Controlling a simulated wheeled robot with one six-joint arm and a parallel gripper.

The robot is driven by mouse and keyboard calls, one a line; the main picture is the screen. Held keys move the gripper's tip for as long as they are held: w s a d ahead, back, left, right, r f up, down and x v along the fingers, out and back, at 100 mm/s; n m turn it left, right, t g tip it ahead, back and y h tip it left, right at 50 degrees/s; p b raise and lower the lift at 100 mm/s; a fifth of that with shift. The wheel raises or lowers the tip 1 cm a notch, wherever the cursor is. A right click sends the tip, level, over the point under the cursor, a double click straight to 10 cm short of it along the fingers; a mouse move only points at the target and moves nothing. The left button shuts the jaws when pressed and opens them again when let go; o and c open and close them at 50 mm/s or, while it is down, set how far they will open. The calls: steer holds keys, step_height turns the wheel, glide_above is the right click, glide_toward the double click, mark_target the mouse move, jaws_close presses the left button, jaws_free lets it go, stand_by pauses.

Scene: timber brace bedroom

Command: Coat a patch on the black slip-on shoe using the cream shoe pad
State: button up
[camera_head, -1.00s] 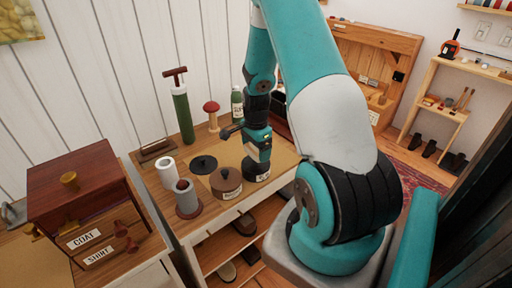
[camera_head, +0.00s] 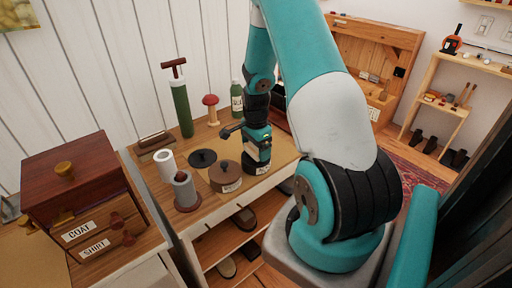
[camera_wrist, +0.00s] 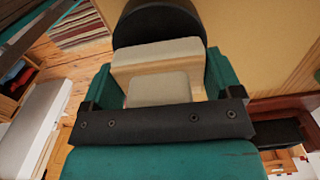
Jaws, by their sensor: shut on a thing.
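My gripper (camera_wrist: 157,88) is shut on the cream shoe pad (camera_wrist: 160,50), a pale block with a wooden layer, held between teal fingers. In the wrist view a round black surface (camera_wrist: 158,18) lies just beyond the pad; I cannot tell whether they touch. In the head view my gripper (camera_head: 257,148) points down at a dark labelled tin (camera_head: 258,167) on the table. A black object (camera_wrist: 278,133), partly hidden, sits in a dark red tray (camera_wrist: 285,107); I cannot tell whether it is the black slip-on shoe.
A brown lidded tin (camera_head: 225,177), black disc (camera_head: 202,158), white roll (camera_head: 166,164) and grey cylinder (camera_head: 185,190) stand left of my gripper. A green tube (camera_head: 182,108), red-topped stand (camera_head: 211,110) and green bottle (camera_head: 237,100) stand behind. Shoes (camera_head: 243,218) lie on the lower shelf.

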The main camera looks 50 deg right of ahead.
steer(key=shift+f+b, duration=0.3)
steer(key=shift+f, duration=0.3)
stand_by(1.1)
steer(key=shift+r, duration=0.15)
step_height(320, 180, up, 7)
steer(key=p, duration=0.5)
steer(key=shift+p, duration=0.35)
steer(key=shift+s, duration=0.1)
stand_by(0.4)
